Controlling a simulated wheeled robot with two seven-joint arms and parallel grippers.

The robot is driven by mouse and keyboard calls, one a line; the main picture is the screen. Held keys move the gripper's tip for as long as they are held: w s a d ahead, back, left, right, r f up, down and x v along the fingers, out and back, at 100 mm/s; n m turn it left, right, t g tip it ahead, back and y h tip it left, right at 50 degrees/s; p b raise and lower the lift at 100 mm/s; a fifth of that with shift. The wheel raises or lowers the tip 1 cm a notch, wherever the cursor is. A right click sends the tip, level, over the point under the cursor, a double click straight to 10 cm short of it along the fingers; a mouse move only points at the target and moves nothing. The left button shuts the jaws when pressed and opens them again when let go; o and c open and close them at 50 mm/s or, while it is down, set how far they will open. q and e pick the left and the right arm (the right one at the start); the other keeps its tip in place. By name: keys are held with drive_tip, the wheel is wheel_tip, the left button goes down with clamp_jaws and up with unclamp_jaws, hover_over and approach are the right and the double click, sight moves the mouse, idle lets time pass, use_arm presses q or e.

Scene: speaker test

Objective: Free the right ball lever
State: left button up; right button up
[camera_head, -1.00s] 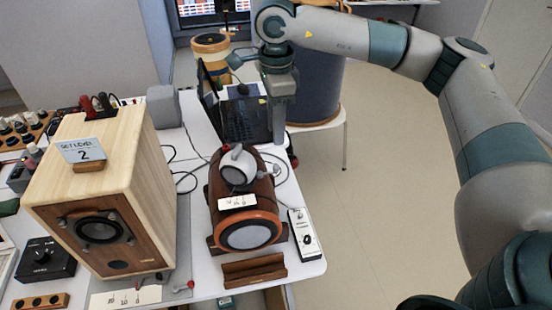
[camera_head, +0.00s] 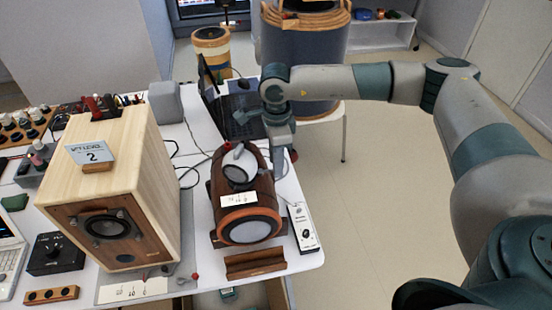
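A barrel-shaped wooden speaker (camera_head: 262,190) with an orange front ring lies on the white table. A white ball (camera_head: 238,170) with a grey lever (camera_head: 237,153) sits on its upper left side. My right gripper (camera_head: 279,172) points down at the barrel's far right side, close to it; I cannot tell if they touch. Its fingertips are too small and partly hidden to show whether they are open. A red knob shows beside the gripper. My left gripper is not in view.
A large pale wooden speaker (camera_head: 113,185) with a "2" sign stands on the left. A white control box (camera_head: 303,228) and a wooden cradle (camera_head: 255,264) lie near the table's front right. A laptop (camera_head: 240,117) stands behind. Cables run between the speakers.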

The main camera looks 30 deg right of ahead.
drive_tip(key=shift+c, duration=0.6)
clamp_jaws()
